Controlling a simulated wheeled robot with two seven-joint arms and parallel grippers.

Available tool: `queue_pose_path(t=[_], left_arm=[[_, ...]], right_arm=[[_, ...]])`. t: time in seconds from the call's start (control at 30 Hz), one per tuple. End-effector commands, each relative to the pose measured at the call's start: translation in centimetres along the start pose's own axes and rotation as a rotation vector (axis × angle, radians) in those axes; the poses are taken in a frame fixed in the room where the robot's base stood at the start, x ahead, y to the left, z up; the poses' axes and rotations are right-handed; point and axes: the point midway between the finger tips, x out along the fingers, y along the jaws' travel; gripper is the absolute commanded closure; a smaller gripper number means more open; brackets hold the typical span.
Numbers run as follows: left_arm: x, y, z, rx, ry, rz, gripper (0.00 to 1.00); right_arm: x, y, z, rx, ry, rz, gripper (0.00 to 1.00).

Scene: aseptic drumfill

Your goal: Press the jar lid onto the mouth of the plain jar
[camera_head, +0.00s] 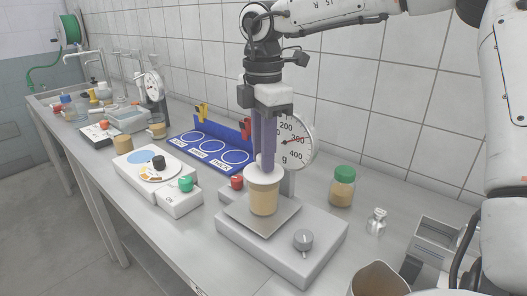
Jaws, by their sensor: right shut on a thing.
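The plain jar (263,198), filled with tan contents, stands upright on the square pan (287,214) of the grey scale. The white jar lid (265,177) is at the jar's mouth, directly above the tan contents. I cannot tell whether it is fully seated. My right gripper (264,163) points straight down over the jar, its long purple fingers shut on the lid's raised middle. The fingers hide part of the lid's top.
The scale's dial (297,140) stands behind the jar. A green-capped jar (342,186) and a small metal weight (376,221) are to the right. A blue rack (210,148) and a white device with a green knob (185,184) are left. A metal jug (378,282) is in front.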

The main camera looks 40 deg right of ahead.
Motion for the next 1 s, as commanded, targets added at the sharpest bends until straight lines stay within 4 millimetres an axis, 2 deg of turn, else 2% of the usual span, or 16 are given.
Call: queue_pose_path(t=[0.2, 0.23, 0.37, 0.63, 0.73, 0.87, 1.0], left_arm=[[0.1, 0.2, 0.2, 0.001, -0.005, 0.003, 0.62], [0.1, 0.2, 0.2, 0.001, -0.005, 0.003, 0.62], [0.1, 0.2, 0.2, 0.001, -0.004, 0.003, 0.62], [0.1, 0.2, 0.1, 0.0, 0.0, 0.003, 0.62], [0.1, 0.2, 0.1, 0.0, 0.0, 0.003, 0.62], [0.1, 0.1, 0.1, -0.001, 0.0, 0.002, 0.62], [0.0, 0.1, 0.1, -0.001, -0.001, 0.0, 0.62]], right_arm=[[0.2, 0.0, 0.0, 0.0, 0.0, -0.001, 0.98], [0.2, 0.0, 0.0, 0.0, 0.0, -0.001, 0.76], [0.2, 0.0, 0.0, 0.0, 0.0, -0.001, 0.56], [0.1, 0.0, 0.0, 0.0, 0.0, 0.0, 0.56], [-0.5, 0.0, 0.0, 0.0, 0.0, 0.001, 0.56], [-2.5, 0.1, 0.0, 0.001, -0.001, 0.005, 0.56], [-5.5, 0.1, 0.0, 0.002, -0.001, 0.005, 0.56]])
